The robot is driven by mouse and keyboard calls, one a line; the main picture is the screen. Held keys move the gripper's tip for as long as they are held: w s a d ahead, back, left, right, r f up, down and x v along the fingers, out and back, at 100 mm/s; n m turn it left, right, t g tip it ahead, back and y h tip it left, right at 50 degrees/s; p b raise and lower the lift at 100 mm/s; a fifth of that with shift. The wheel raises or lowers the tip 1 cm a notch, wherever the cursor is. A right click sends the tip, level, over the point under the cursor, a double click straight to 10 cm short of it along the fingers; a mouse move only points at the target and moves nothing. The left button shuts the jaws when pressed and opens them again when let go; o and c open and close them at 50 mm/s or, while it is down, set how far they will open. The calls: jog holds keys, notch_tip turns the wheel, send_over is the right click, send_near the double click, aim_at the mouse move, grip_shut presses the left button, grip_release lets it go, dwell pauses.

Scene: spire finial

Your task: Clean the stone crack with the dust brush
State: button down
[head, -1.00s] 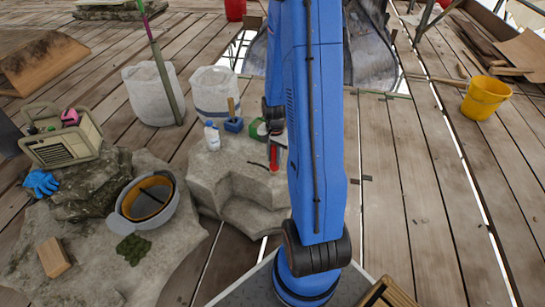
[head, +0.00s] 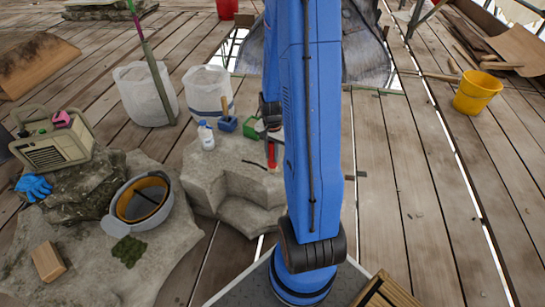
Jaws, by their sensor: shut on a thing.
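My gripper (head: 270,118) is black and partly hidden behind my blue arm, above the pale stone block (head: 200,178). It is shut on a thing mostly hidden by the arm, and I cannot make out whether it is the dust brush. A slim red piece (head: 271,154) shows just below it, over or on the block top; I cannot tell if it is held. A short dark line (head: 254,163) on the block top, left of the red piece, looks like the crack.
On the block stand a white bottle (head: 206,136), a blue piece with a wooden handle (head: 227,122) and a green box (head: 250,128).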

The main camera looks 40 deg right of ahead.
aim_at(272, 145)
jog(key=shift+r, duration=2.7)
